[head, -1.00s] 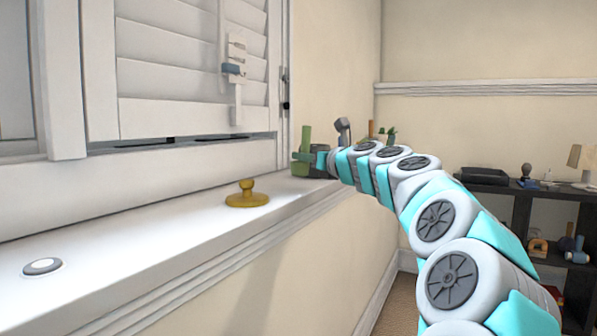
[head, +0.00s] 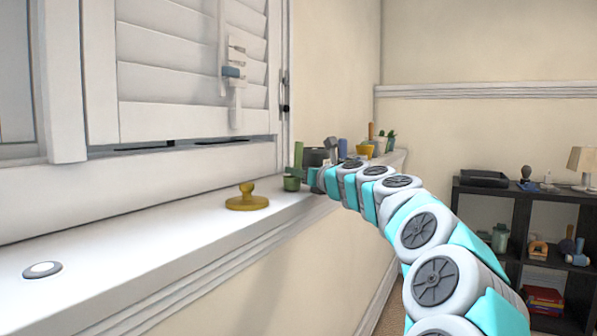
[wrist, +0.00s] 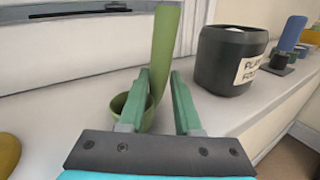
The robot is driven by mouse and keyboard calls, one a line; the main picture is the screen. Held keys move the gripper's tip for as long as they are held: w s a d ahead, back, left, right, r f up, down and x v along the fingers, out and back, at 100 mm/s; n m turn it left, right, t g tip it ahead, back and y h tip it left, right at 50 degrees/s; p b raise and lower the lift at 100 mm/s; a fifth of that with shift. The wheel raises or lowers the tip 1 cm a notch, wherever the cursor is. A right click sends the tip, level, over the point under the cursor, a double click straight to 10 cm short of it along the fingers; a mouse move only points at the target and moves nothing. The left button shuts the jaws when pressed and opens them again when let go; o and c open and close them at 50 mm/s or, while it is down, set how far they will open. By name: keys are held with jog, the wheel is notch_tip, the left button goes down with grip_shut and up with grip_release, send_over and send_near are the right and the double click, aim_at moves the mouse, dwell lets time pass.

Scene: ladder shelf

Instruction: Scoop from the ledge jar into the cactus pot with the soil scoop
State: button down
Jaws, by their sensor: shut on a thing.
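The green soil scoop has an upright handle (wrist: 165,60) and a small round cup (wrist: 130,104). It also shows on the window ledge side in the head view (head: 292,182). My gripper (wrist: 160,78) is shut on the scoop, with its teal fingers either side of the handle. The scoop is upright, low over or on the ledge; I cannot tell if it touches. The dark ledge jar (wrist: 232,60), with a plant food label, stands right of the gripper, apart from the scoop. A green cactus (head: 388,141) stands farther along the ledge, by a yellow pot (head: 365,151).
A yellow knobbed object (head: 246,198) and a round grey-white disc (head: 42,270) lie on the white ledge (head: 150,250). A blue-handled object (wrist: 291,36) stands beyond the jar. Shutters (head: 180,80) rise behind the ledge. A dark shelf (head: 520,215) stands at right.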

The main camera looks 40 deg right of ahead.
jog(key=c, duration=0.6)
grip_release()
jog(key=shift+f, duration=0.15)
jog(key=shift+d+f+b, duration=0.15)
jog(key=shift+f+b, duration=0.1)
jog(key=shift+b, duration=0.7)
jog(key=shift+s+r, duration=0.25)
jog(key=shift+s, duration=0.05)
jog(key=s+a+p, duration=0.1)
jog(key=s+a, duration=0.1)
jog(key=s, duration=0.9)
jog(key=shift+s+a+f, duration=0.15)
